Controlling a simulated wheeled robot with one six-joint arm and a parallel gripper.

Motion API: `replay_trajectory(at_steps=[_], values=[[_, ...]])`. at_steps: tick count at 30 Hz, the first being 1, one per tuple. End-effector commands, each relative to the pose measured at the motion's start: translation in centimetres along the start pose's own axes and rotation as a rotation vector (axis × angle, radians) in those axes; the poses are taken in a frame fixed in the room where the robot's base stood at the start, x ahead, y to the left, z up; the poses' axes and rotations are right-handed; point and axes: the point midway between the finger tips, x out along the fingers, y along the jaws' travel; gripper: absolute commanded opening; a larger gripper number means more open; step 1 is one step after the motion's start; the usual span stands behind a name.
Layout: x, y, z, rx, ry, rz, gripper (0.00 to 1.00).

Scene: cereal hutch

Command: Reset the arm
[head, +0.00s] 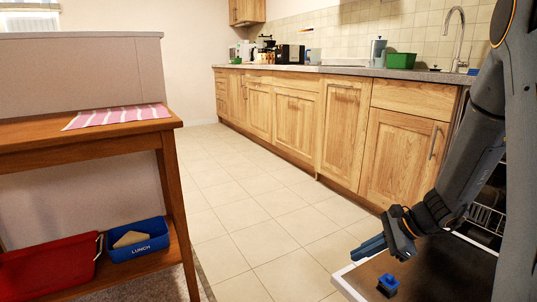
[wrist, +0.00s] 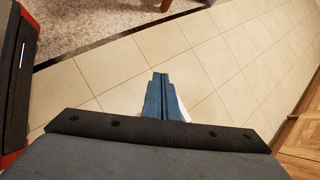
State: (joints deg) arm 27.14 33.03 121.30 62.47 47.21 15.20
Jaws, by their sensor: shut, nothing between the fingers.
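My gripper (head: 372,247) hangs at the lower right of the head view, beside the open dishwasher door (head: 350,289). Its blue fingers are shut together and empty. In the wrist view the closed fingers (wrist: 160,80) point out over the tiled floor. My arm comes down from the right edge of the head view, bent at the wrist. A small blue object on a dark base (head: 388,283) shows just below the gripper, over the door; I cannot tell what it is.
A wooden side table (head: 90,143) at left bears a pink striped cloth (head: 118,116). Its lower shelf holds a red container (head: 48,270) and a blue LUNCH box (head: 138,240). Wooden cabinets (head: 293,117) line the right, with a green tub (head: 401,60) on the counter. The tiled floor (head: 250,205) between is clear.

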Motion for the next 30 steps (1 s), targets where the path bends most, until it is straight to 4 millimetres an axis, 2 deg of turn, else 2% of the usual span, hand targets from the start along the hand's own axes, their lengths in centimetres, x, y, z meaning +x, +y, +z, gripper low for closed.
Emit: replay_trajectory(at_steps=[1,6,12,15,21,24,30], values=[[0.6,0.7,3.6,-0.107,0.002,0.05,0.0],[1.7,4.6,12.7,-0.445,0.007,0.206,0.0],[1.9,10.8,21.1,-0.846,0.005,0.369,0.0],[1.4,14.1,24.4,-1.049,0.002,0.441,0.0],[-0.1,20.7,29.0,-1.452,-0.006,0.563,0.0],[-0.9,23.2,30.2,-1.616,-0.01,0.605,0.0],[-2.1,26.2,31.3,-1.831,-0.015,0.65,0.0]])
